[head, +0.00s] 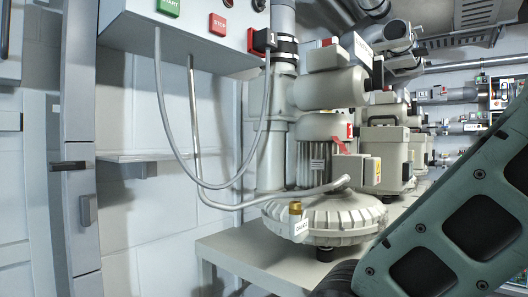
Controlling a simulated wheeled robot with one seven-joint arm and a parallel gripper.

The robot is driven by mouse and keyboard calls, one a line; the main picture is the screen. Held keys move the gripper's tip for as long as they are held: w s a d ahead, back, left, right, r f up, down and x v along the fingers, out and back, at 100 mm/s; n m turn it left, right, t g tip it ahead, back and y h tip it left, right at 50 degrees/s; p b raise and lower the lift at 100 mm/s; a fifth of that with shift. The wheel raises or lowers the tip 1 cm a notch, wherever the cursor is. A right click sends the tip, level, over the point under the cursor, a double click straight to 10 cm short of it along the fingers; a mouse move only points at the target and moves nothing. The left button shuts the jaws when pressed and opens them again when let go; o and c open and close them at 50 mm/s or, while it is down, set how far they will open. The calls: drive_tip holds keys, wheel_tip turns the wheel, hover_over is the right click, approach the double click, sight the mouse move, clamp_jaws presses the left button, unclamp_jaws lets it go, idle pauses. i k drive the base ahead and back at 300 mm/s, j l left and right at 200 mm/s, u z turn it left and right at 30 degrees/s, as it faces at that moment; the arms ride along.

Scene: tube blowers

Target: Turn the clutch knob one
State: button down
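I cannot tell for certain which part is clutch knob one. A small brass fitting (295,208) stands on the front of the round ribbed blower housing (330,218), with a white tag (301,229) hanging by it; its lettering is too small to read. A red lever (340,145) shows higher up, beside the ribbed motor (312,165). My own grey-green arm link fills the lower right. My gripper's fingers are not seen; a dark rounded part at the bottom edge, beside the arm link, may belong to my arm.
The blower stands on a pale bench (225,245). A control box (195,35) with a green START button (169,6) and red STOP button (218,25) hangs upper left, its grey cables looping down. More blowers (385,140) line the bench behind. Open space lies left of the bench.

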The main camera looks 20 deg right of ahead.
sight(333, 41)
drive_tip(key=i+l, duration=0.15)
drive_tip(key=l, duration=0.2)
drive_tip(key=i+l, duration=0.1)
drive_tip(key=l, duration=0.25)
drive_tip(key=i+l, duration=0.15)
drive_tip(key=l, duration=0.15)
drive_tip(key=i+l, duration=0.15)
drive_tip(key=l, duration=0.2)
drive_tip(key=i+l, duration=0.15)
drive_tip(key=l, duration=0.2)
